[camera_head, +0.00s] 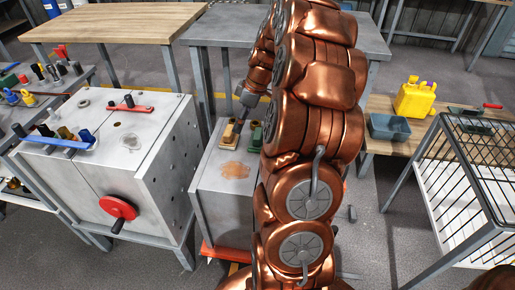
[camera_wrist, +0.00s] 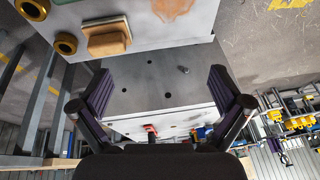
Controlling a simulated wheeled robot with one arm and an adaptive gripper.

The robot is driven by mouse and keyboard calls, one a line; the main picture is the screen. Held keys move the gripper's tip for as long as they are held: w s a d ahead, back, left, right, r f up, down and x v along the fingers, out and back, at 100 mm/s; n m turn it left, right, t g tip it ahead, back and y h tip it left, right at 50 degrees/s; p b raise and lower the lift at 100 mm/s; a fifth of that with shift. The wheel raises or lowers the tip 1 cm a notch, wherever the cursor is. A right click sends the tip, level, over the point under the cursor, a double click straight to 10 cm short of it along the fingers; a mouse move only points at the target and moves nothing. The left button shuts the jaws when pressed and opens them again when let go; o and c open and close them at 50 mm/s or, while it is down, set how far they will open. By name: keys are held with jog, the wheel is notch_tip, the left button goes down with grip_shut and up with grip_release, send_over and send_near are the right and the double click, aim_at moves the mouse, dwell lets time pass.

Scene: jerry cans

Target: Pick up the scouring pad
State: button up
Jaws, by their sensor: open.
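A tan, block-like piece that looks like the scouring pad (camera_head: 228,143) lies on top of the grey metal cabinet (camera_head: 212,177), near its far edge. In the wrist view the pad (camera_wrist: 108,39) is at the upper left, ahead of the left finger and not between the fingers. My gripper (camera_wrist: 165,95) is open, with nothing between its fingers. In the head view my arm reaches down toward the cabinet's far end, and the gripper (camera_head: 237,122) is close to the pad; the fingertips are hard to make out.
Green pieces (camera_head: 255,136) stand right of the pad, and a rusty stain (camera_head: 235,170) marks the cabinet top. A bigger metal box (camera_head: 100,150) with a red handwheel (camera_head: 118,208) stands left. A wooden bench holds a yellow jerry can (camera_head: 414,98) and blue bin (camera_head: 389,128).

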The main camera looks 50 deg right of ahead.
jog(key=t+b, duration=0.1)
jog(key=b, duration=0.1)
send_near(258, 133)
notch_tip(258, 133, down, 3)
jog(key=a, duration=0.1)
jog(key=shift+w+a+f+n, duration=0.1)
jog(key=shift+w+f+n, duration=0.05)
jog(key=shift+f, duration=0.35)
jog(key=shift+w+a+f+n, duration=0.1)
jog(key=shift+w+f+n, duration=0.1)
jog(key=shift+f, duration=0.3)
jog(key=x, duration=0.4)
jog(key=shift+w+d+f, duration=0.1)
jog(key=shift+w+f, duration=0.1)
jog(key=shift+w, duration=0.3)
jog(key=shift+w+f, duration=0.1)
jog(key=shift+f, duration=0.35)
jog(key=shift+c, duration=0.4)
jog(key=c, duration=1.1)
jog(key=shift+r, duration=0.1)
notch_tip(258, 133, up, 10)
jog(key=shift+f, duration=0.1)
